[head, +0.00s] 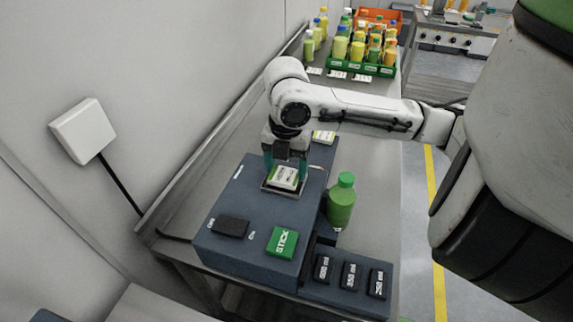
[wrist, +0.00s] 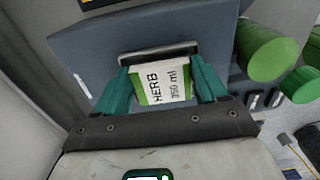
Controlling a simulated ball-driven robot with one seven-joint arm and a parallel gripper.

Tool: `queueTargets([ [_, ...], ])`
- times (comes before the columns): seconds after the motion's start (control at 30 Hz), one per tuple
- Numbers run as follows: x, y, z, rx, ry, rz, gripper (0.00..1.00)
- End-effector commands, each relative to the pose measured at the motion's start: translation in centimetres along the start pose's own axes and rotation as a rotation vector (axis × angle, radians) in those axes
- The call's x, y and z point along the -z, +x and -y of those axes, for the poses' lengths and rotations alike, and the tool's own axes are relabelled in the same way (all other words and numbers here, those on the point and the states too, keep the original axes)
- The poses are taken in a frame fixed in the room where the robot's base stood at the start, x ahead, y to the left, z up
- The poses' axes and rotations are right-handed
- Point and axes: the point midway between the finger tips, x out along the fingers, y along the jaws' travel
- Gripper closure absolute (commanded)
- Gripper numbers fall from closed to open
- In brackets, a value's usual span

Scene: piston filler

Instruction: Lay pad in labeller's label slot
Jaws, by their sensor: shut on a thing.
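A pad of labels (wrist: 163,84), white with green edges and reading "HERB 350 ml", is between the two teal fingers of my gripper (wrist: 165,90) in the wrist view. In the head view my gripper (head: 286,166) points down over the labeller and is shut on the pad (head: 285,177). The blue-grey labeller (head: 222,205) has a metal-rimmed label slot (head: 283,191) in its top. The pad is at the slot; whether it rests on the slot's floor I cannot tell. In the wrist view the slot's far rim (wrist: 160,53) shows just beyond the pad.
A green bottle (head: 341,200) stands right of the labeller. A green "STICK" button (head: 282,242) and a dark block (head: 230,226) are on the labeller's near top. Several black size buttons (head: 350,275) are at front right. A green crate of bottles (head: 362,66) stands at the back.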

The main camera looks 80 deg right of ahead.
Motion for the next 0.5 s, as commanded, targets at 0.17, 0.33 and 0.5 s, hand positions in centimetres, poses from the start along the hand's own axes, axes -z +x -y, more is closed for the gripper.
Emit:
queueTargets([
  [0.17,0.0,-0.03,0.0,0.0,0.0,0.0,0.59],
  [0.33,0.0,-0.02,0.0,0.0,0.0,0.0,0.14],
  [0.5,0.0,-0.02,0.0,0.0,0.0,0.0,0.0],
])
